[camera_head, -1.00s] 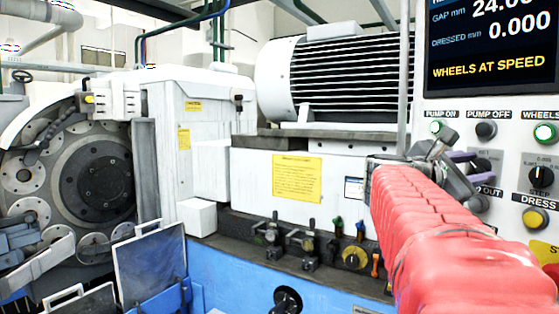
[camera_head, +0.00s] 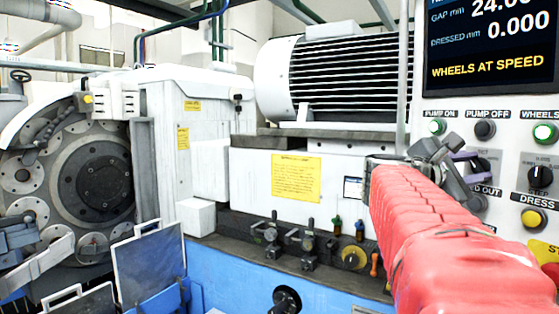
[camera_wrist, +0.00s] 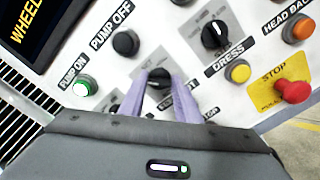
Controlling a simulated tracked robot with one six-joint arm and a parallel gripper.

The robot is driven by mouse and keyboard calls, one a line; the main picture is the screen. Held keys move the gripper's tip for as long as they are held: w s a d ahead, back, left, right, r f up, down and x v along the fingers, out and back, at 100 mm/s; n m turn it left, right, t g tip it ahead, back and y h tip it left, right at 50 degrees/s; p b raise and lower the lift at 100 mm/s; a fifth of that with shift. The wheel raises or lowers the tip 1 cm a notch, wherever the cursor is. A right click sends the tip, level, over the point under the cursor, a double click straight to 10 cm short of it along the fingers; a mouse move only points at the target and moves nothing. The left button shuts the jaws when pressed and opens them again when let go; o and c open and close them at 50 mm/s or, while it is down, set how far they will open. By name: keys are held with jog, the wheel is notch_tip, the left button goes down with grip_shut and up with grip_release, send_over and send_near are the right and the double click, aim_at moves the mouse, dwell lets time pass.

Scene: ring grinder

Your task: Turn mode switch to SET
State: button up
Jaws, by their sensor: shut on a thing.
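My gripper (camera_wrist: 159,88) is shut on a black rotary knob (camera_wrist: 158,76) on the sloped white control panel (camera_wrist: 185,60). Its two purple fingers lie on either side of the knob, which has a grey plate behind it and appears to be the mode switch. The fingers hide most of the plate's markings, so I cannot read the knob's position. In the head view my gripper (camera_head: 474,164) is at the panel, below the PUMP OFF button, and the arm's red cover hides part of the panel.
Near the fingers are the black PUMP OFF button (camera_wrist: 126,43), lit green PUMP ON button (camera_wrist: 85,84), another black rotary knob (camera_wrist: 214,35), yellow button (camera_wrist: 237,71) and red stop button (camera_wrist: 292,93). A screen (camera_head: 486,45) above reads WHEELS AT SPEED.

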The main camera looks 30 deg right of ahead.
jog(key=m, duration=0.4)
jog(key=shift+s+f, duration=0.1)
jog(key=shift+f, duration=0.1)
jog(key=m, duration=0.3)
jog(key=shift+f+m, duration=0.15)
jog(key=shift+m, duration=0.15)
jog(key=o, duration=1)
jog(key=shift+o, duration=0.2)
jog(key=w+a, duration=0.1)
jog(key=a, duration=1.2)
jog(key=shift+w+a, duration=0.25)
jog(key=shift+a, duration=0.1)
